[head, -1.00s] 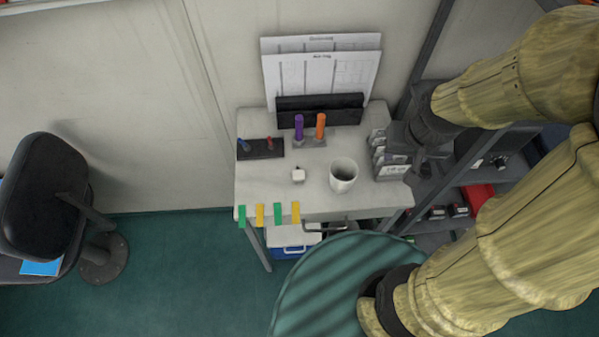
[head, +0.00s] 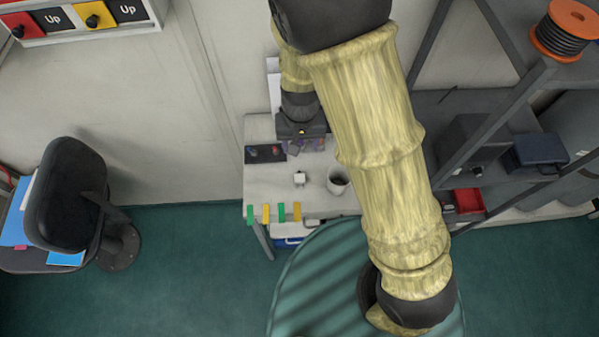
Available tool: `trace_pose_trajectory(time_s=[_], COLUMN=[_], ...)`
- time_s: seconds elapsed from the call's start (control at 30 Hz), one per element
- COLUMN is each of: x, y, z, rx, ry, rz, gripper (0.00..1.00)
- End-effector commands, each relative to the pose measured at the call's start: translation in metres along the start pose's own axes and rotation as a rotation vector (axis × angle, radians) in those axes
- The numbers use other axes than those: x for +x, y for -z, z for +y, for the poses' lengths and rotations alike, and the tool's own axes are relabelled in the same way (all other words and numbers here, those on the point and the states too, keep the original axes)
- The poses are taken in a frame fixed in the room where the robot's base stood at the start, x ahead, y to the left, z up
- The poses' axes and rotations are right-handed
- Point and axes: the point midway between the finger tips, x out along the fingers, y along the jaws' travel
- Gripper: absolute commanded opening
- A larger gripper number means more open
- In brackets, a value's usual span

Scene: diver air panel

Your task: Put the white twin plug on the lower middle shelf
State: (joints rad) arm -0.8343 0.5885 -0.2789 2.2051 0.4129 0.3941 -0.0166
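The white twin plug (head: 299,179) is a small white block standing on the light side table (head: 262,196), left of the mug. My gripper (head: 295,148) hangs above the back part of this table, behind the plug in the picture and apart from it. Its fingers are small, dark and partly hidden, so I cannot tell whether they are open. The dark shelf rack (head: 470,150) stands at the right. Which of its boards is the lower middle shelf is unclear, as my arm covers part of the rack.
A mug (head: 338,180) stands close right of the plug. Coloured tabs (head: 266,213) hang on the table's front edge. A dark block with small plugs (head: 264,153) lies at the back left. The rack holds a red box (head: 468,201) and a dark blue case (head: 540,152). A chair (head: 65,190) stands left.

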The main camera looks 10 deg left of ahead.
Motion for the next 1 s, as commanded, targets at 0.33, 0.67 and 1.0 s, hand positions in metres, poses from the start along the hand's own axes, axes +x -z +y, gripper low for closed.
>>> trace_pose_trajectory(time_s=[0.33, 0.67, 1.0], x=[0.002, 0.035, 0.083], y=[0.000, -0.001, -0.001], z=[-0.003, -0.002, -0.002], rx=[-0.002, -0.001, 0.001], ry=[-0.002, -0.004, -0.003], rz=[-0.002, -0.005, -0.006], gripper=[0.56, 0.56, 0.56])
